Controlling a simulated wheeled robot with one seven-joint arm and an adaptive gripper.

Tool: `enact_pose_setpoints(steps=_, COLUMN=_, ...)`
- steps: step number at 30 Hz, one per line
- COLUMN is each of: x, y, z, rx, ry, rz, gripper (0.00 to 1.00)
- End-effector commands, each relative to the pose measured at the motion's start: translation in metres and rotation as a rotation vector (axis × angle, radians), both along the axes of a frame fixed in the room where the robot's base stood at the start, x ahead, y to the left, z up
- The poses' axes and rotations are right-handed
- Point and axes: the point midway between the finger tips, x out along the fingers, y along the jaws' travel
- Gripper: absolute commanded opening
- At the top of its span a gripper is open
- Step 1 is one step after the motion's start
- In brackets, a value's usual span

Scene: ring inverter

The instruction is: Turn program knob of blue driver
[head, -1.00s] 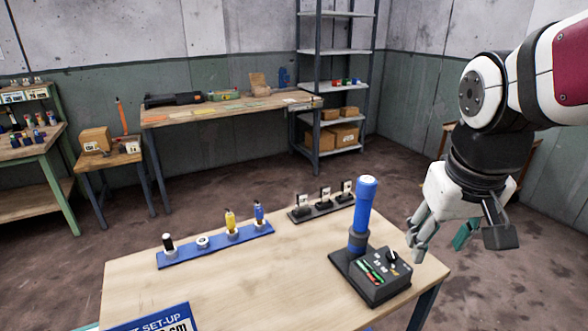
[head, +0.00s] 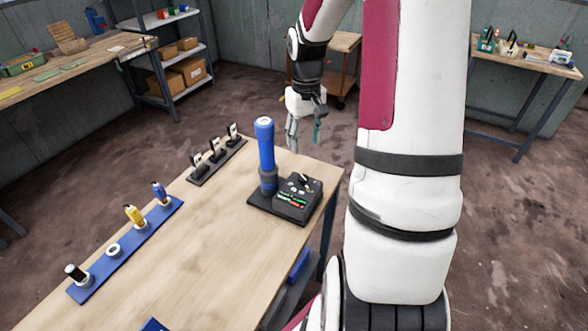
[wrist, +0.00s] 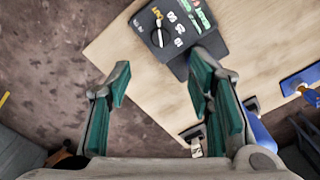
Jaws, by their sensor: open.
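The blue driver (head: 266,148) stands upright on a black base at the table's far right corner. Beside it is its dark control box (head: 292,205), with coloured markings on top. The small black program knob (head: 304,181) sits on the box; the wrist view shows it with a pale pointer line (wrist: 158,37). My gripper (head: 304,138) is open and empty, pointing down just beyond the table's far corner and apart from the box. In the wrist view, my gripper's teal-padded fingers (wrist: 160,78) are spread, with the knob ahead between them. The driver is partly hidden there by the right finger.
A blue rail (head: 100,268) with several small items and a black rack (head: 218,160) of pale-fronted holders lie left on the wooden table (head: 215,240). A wooden stand (head: 345,50) is behind my gripper. Floor beyond the table's right edge is clear.

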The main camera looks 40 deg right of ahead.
Motion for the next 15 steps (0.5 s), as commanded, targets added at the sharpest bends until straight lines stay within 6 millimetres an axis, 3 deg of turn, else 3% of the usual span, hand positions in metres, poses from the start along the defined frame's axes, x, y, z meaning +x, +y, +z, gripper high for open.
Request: enact_pose_setpoints(steps=15, x=-0.001, y=0.002, z=-0.096, rx=0.002, ry=0.003, rz=0.003, gripper=0.47)
